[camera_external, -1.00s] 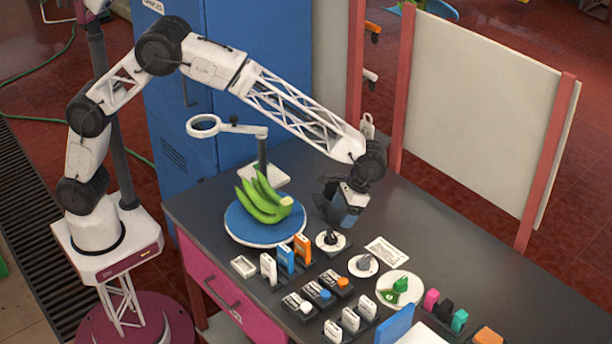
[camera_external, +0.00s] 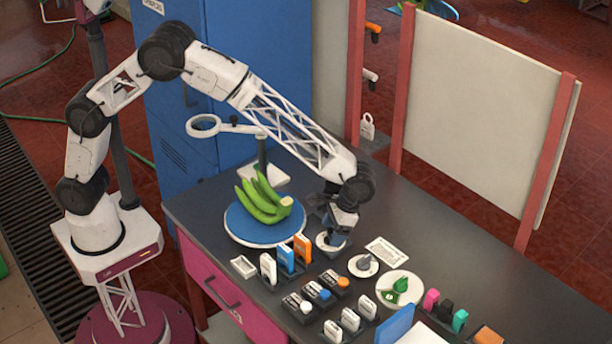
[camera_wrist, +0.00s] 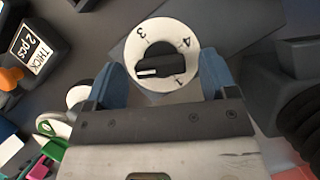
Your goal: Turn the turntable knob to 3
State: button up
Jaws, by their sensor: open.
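The turntable knob (camera_wrist: 163,66) is a black bar on a white round dial (camera_wrist: 150,27) in the wrist view. Its white mark is at the left end, facing lower left, where I can read no digit. The digits 3, 4 and 1 show at upper left, upper right and lower right. My gripper (camera_wrist: 162,74) is open, with a blue finger on each side of the knob. I cannot tell whether they touch it. In the external view my gripper (camera_external: 334,232) points down over the dial (camera_external: 322,243) and hides most of the knob. The blue turntable (camera_external: 240,232) carries green bananas (camera_external: 262,198).
A second knob (camera_external: 364,264) and a white plate (camera_external: 384,292) with a green item stand to the right. Upright blocks (camera_external: 286,258) and switch boxes (camera_external: 318,291) stand in front. A magnifier stand (camera_external: 262,150) is behind. The back right of the table is clear.

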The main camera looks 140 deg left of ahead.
jog(key=shift+d+f, duration=0.1)
jog(key=shift+f, duration=0.15)
jog(key=c, duration=0.9)
jog(key=shift+c, duration=0.2)
jog(key=shift+m, duration=0.4)
jog(key=m+g+y, duration=0.1)
jog(key=m, duration=0.5)
jog(key=shift+d+g+y, duration=0.1)
jog(key=shift+g+y, duration=0.3)
jog(key=m+y, duration=0.1)
jog(key=m, duration=0.1)
jog(key=m+y, duration=0.1)
jog(key=m, duration=0.2)
jog(key=shift+m+g, duration=0.3)
